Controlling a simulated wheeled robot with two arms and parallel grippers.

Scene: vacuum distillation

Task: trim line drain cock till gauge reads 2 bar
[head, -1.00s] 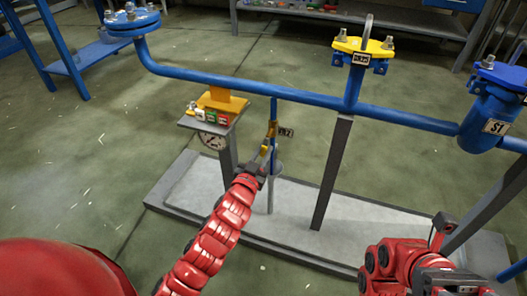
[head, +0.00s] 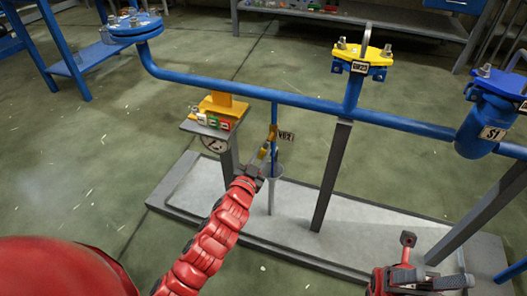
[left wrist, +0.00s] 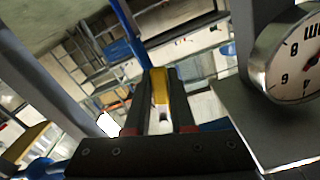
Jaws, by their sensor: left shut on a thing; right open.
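The drain cock's yellow handle (head: 271,133) sits on a thin blue drop line under the main pipe, beside a small tag (head: 286,138). My left gripper (head: 264,153) is shut on this handle. In the left wrist view the yellow handle (left wrist: 160,86) stands between the two dark fingers. The round gauge (head: 214,145) hangs under a grey shelf left of the cock, partly covered by it. The gauge (left wrist: 293,55) also shows at the right edge of the left wrist view, cut off; I cannot tell its reading. My right gripper (head: 432,262) is open and empty at the lower right.
A blue main pipe (head: 230,87) runs across above the cock. Grey posts (head: 331,180) rise from the grey base slab (head: 350,244). A yellow-topped flange (head: 362,52) stands on the pipe. Small coloured blocks lie on the gauge shelf (head: 195,128).

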